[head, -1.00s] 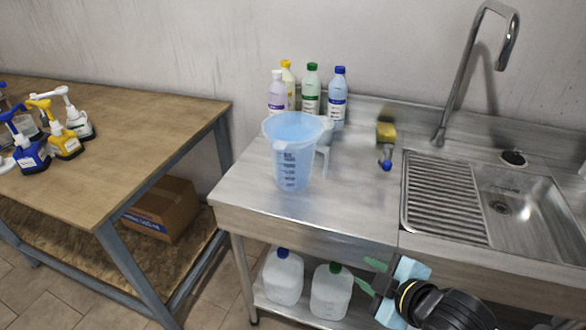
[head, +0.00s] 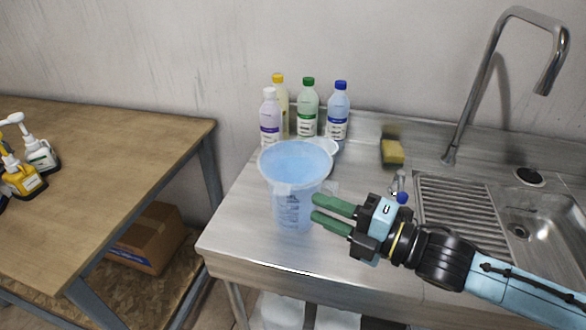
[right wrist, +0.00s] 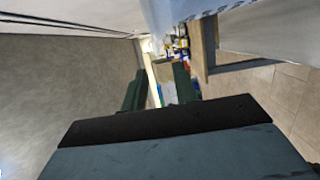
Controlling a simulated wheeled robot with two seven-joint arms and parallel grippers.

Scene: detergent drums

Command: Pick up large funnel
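A pale, whitish funnel-like rim (head: 326,147) shows behind the large translucent blue measuring jug (head: 293,170) on the steel counter; the jug hides most of it. My right gripper (head: 317,208) has green fingers spread apart with nothing between them. It points left at the right side of the jug, in front of the funnel-like rim; I cannot tell whether it touches the jug. The right wrist view shows the two fingers (right wrist: 160,90) apart, with a bluish surface, probably the jug (right wrist: 190,10), close above. My left gripper is not in view.
Several capped bottles (head: 307,105) stand against the wall behind the jug. A yellow sponge (head: 392,153) and a small blue-capped bottle (head: 402,197) are to the right, before the sink (head: 530,225). A wooden table (head: 110,170) with pump bottles stands at left.

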